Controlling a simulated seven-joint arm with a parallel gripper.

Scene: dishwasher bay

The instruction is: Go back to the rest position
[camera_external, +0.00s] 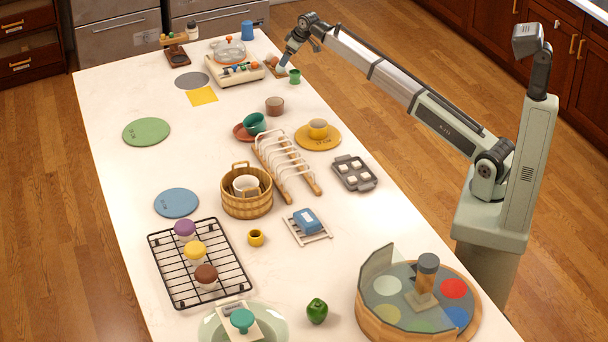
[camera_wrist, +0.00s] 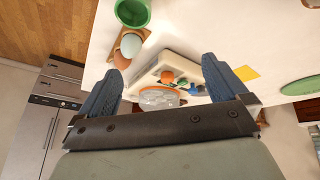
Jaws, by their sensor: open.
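My gripper (camera_external: 284,66) is at the far end of the white counter, held out at the end of my extended arm, near a green cup (camera_external: 295,76) and a small wooden board (camera_external: 276,70). In the wrist view its two blue fingers are spread wide apart with nothing between the tips (camera_wrist: 160,72). Below them is the cream appliance (camera_wrist: 180,62) with small coloured pieces on its front. The green cup (camera_wrist: 133,12) and a pale rounded item (camera_wrist: 131,45) on the board show above the left finger. No rest position is marked in view.
A glass bowl (camera_external: 229,51) sits on the cream appliance (camera_external: 237,75), with a blue cup (camera_external: 247,30) behind. Nearer stand a toast rack (camera_external: 288,164), basket (camera_external: 246,206), black wire rack (camera_external: 225,262) and round wooden tray (camera_external: 372,319). Bare counter lies around the green disc (camera_external: 146,131).

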